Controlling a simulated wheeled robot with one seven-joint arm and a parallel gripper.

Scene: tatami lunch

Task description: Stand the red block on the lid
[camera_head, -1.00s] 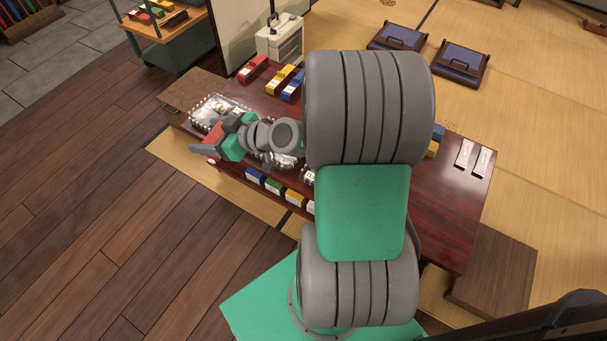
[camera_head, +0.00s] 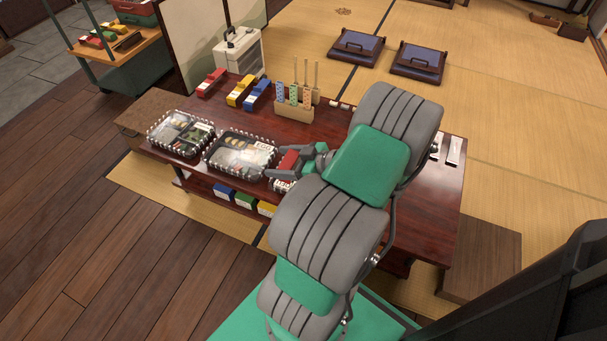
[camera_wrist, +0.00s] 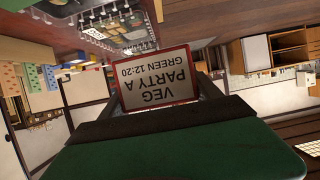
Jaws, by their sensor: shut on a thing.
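My gripper (camera_head: 284,170) is shut on a red block (camera_head: 290,160) above the front part of the dark table. In the wrist view the red block (camera_wrist: 157,80) shows between the fingers, its white label upside down, reading "VEG PARTY A GREEN 12:20". Two lunch boxes with clear lids stand left of my gripper: the left one's lid (camera_head: 181,132) and the middle one's lid (camera_head: 238,156). A third box (camera_head: 281,186) is mostly hidden under my gripper and arm. The block appears held above the boxes; its exact height cannot be told.
Red (camera_head: 211,82), yellow (camera_head: 241,90) and blue (camera_head: 258,95) blocks lie at the table's back, beside a wooden holder (camera_head: 294,109) with several upright sticks. A white case (camera_head: 238,53) stands behind. White strips (camera_head: 454,151) lie at the right.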

